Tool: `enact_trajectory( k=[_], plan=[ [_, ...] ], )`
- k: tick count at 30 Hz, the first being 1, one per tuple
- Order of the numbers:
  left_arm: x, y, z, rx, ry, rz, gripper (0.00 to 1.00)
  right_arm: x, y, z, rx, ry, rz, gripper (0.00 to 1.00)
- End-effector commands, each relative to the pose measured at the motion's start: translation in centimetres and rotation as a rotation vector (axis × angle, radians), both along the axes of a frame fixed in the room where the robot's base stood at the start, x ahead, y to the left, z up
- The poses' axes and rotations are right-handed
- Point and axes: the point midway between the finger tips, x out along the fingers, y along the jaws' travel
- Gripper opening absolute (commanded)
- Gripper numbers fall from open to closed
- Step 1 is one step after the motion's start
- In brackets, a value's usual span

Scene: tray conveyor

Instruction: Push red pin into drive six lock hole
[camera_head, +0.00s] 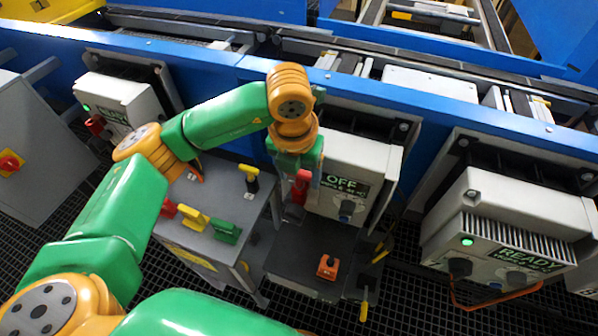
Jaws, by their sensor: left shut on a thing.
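My left gripper (300,168) points down at the left side of a white drive box (381,160) whose display reads OFF. It is shut on a red pin (300,188), which hangs upright below the fingers. The pin is beside the drive's front left edge; I cannot tell whether it touches the drive. The lock hole is not clearly visible, and the arm and gripper cover part of the drive's left side. No drive number is readable. My right gripper is not in view.
A grey cabinet (190,247) at the left carries red, yellow and green pieces. An orange piece (327,267) lies on the dark shelf below the drive. Another drive (500,225) reading READY stands right, and one (118,98) left. A blue conveyor beam (440,117) runs behind.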

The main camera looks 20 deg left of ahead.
Motion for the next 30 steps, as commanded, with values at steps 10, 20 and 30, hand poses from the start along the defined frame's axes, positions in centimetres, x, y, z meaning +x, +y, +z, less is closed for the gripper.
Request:
enact_trajectory(
  k=[10, 20, 30],
  plan=[
    [0.0, 0.0, -1.0, 0.0, 0.0, 0.0, 0.14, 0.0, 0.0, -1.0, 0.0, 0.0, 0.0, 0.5],
    [0.0, 0.0, -0.9, 0.0, 0.0, 0.0, 1.0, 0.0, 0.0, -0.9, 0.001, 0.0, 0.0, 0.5],
    [-0.8, 0.0, 5.0, 0.0, -0.005, 0.0, 1.0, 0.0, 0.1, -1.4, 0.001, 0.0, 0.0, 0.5]
  ],
)
